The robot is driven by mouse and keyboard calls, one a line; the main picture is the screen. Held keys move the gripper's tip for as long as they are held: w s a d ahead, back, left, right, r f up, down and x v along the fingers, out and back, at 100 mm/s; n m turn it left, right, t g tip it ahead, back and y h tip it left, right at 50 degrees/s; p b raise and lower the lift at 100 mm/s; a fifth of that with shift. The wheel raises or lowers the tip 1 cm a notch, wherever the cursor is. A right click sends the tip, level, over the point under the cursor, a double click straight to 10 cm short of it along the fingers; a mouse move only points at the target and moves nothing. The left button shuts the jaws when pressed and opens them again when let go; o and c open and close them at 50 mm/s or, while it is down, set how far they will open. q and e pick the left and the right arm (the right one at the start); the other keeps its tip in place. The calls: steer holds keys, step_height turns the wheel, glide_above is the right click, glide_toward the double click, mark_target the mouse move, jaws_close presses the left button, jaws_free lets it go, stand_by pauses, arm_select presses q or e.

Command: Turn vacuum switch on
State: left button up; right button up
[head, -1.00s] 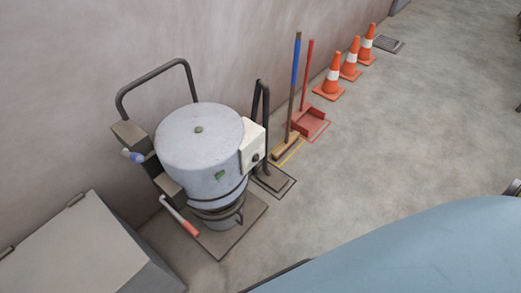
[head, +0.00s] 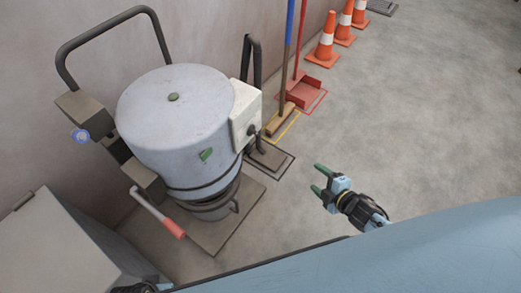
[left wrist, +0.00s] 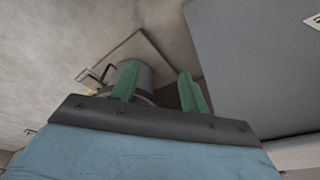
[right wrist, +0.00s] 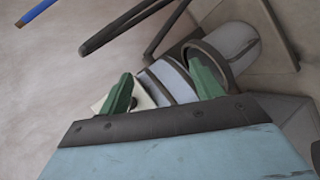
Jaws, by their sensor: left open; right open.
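The vacuum (head: 178,118) is a grey drum on a wheeled frame against the wall, left of centre in the head view. A pale switch box (head: 243,112) is fixed to its right side. A dark knob (head: 251,131) sits on the box's face; I cannot tell its setting. My right gripper (head: 317,179) is open and empty, right of the box and apart from it. In the right wrist view its green fingers (right wrist: 162,85) show in front of the vacuum. My left gripper's open fingers (left wrist: 160,82) show in the left wrist view, with part of the vacuum (left wrist: 143,75) beyond.
A black handle or hose (head: 255,65) stands close behind the switch box. A broom (head: 284,112) and red dustpan (head: 299,93) stand along the wall, with orange cones (head: 325,42) farther back. A grey cabinet (head: 55,245) is at lower left. Floor right of the vacuum is clear.

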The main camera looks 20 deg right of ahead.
steer(key=w+a+r+n+t+y+b, duration=0.2)
steer(key=w+r+n+y+b, duration=0.15)
steer(key=n+b, duration=0.2)
arm_select(q)
step_height(320, 180, up, 9)
steer(key=w+t+b, duration=0.1)
steer(key=b, duration=0.4)
arm_select(e)
steer(key=n+y, duration=0.4)
steer(key=n, duration=0.5)
glide_toward(258, 134)
steer(key=b+x, duration=0.1)
steer(key=x, duration=0.7)
steer(key=shift+a+r, duration=0.1)
arm_select(q)
steer(key=w+d+r+t+h, duration=0.1)
steer(key=w+d+r+t, duration=0.2)
steer(key=w+t, duration=0.2)
steer(key=shift+w+d+r+t+h+b, duration=0.2)
steer(key=shift+w+r+t+h+b, duration=0.1)
steer(key=shift+w, duration=1)
arm_select(e)
steer(key=shift+w+a, duration=0.3)
steer(key=shift+w, duration=0.1)
